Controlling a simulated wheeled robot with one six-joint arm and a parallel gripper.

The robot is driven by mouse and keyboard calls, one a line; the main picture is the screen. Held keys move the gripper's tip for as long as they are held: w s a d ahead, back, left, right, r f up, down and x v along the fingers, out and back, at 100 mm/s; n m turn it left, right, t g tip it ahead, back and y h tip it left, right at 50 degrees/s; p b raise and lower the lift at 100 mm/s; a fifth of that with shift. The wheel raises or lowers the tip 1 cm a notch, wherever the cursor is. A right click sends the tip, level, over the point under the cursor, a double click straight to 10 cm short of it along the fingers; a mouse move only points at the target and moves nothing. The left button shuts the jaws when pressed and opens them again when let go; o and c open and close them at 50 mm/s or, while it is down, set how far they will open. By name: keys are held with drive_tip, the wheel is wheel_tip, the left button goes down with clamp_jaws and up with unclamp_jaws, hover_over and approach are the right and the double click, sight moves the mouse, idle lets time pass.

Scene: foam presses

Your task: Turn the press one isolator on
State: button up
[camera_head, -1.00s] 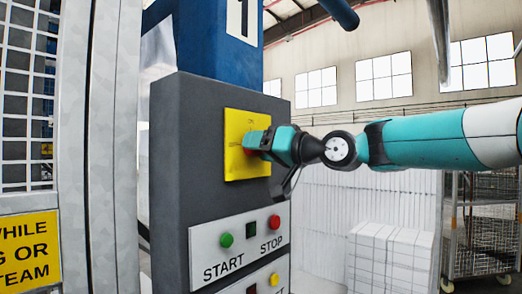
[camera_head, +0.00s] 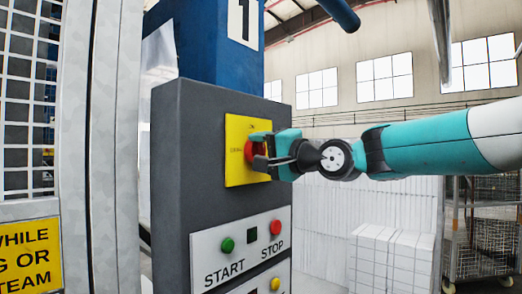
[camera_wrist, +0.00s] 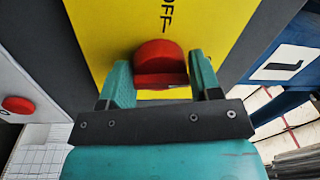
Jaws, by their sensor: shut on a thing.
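The isolator is a red rotary knob (camera_head: 249,151) on a yellow plate (camera_head: 236,177), on the front of the dark grey press cabinet (camera_head: 190,150). My gripper (camera_head: 262,149) reaches in from the right, its fingers around the knob. In the wrist view the knob (camera_wrist: 160,60) sits between my two teal fingertips, and my gripper (camera_wrist: 159,66) is shut on it. The word OFF (camera_wrist: 167,14) reads sideways on the plate beyond the knob. In the head view the fingers partly cover the knob, and the plate's small lettering is too blurred to read fully.
Below the plate, a panel holds a green START button (camera_head: 227,245) and a red STOP button (camera_head: 276,227). A mesh guard (camera_head: 28,100) with a yellow sign stands left. White block stacks (camera_head: 390,260) and a wire trolley (camera_head: 485,230) stand behind on the right.

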drive_tip(key=shift+f+m, duration=0.2)
drive_tip(key=shift+m, duration=0.4)
drive_tip(key=o, duration=0.9)
drive_tip(key=shift+d, duration=0.1)
drive_tip(key=shift+c, duration=0.2)
drive_tip(key=shift+r, duration=0.1)
drive_tip(key=b+v, duration=0.8)
drive_tip(key=v, duration=0.9)
drive_tip(key=shift+s, duration=0.15)
drive_tip(key=shift+d, duration=0.1)
